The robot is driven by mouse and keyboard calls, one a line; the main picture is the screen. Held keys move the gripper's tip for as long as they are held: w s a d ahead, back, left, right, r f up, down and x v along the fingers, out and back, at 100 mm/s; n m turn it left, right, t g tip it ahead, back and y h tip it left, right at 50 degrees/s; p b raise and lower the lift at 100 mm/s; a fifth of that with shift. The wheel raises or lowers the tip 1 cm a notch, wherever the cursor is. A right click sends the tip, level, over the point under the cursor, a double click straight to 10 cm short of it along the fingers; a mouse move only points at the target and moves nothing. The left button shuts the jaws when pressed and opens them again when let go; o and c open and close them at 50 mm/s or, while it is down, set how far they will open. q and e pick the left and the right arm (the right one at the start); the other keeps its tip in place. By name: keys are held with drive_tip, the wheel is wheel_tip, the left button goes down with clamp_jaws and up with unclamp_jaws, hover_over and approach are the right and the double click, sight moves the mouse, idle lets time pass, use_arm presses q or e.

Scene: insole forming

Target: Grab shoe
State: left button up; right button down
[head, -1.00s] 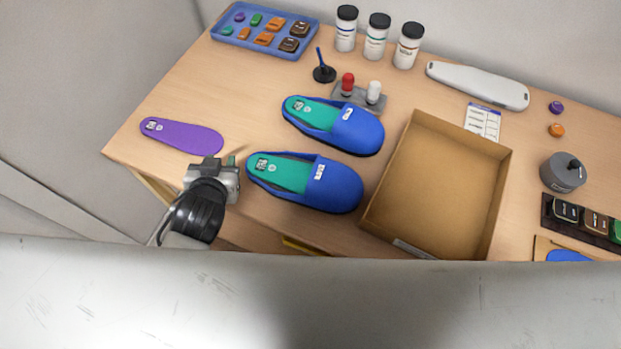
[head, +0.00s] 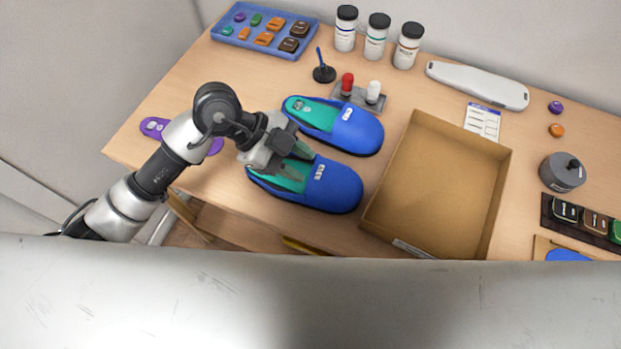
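Two blue shoes with green insoles lie on the table, toes to the right. The near shoe (head: 334,187) lies near the table's front edge. My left gripper (head: 293,168) is over the heel end of the near shoe, fingers pointing down and right. The fingers look apart, with no shoe visibly lifted. Whether they touch the near shoe is unclear. My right gripper is not in view.
An open cardboard box (head: 440,185) stands right of the shoes. A purple insole (head: 152,126) lies left, partly behind my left arm. Behind are a blue tray (head: 230,38), a black stand (head: 324,72) and a red-and-white-knobbed fixture (head: 345,95). White jars (head: 376,38) stand at the back.

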use_arm(q)
drive_tip(key=w+a+f+n+y, duration=0.2)
drive_tip(key=a+y, duration=0.3)
hover_over(294, 195)
drive_tip(key=w+a, duration=0.1)
drive_tip(key=a, duration=0.1)
drive_tip(key=f+p, duration=0.1)
drive_tip(key=f, duration=0.4)
drive_tip(key=shift+a, duration=0.2)
drive_tip(key=shift+s+d+f+p, duration=0.1)
drive_tip(key=shift+d+f+p, duration=0.15)
drive_tip(key=shift+f, duration=0.3)
drive_tip(key=p+x, duration=0.1)
drive_tip(key=x, duration=0.3)
drive_tip(key=shift+f, duration=0.15)
drive_tip(key=shift+c, duration=0.3)
clamp_jaws()
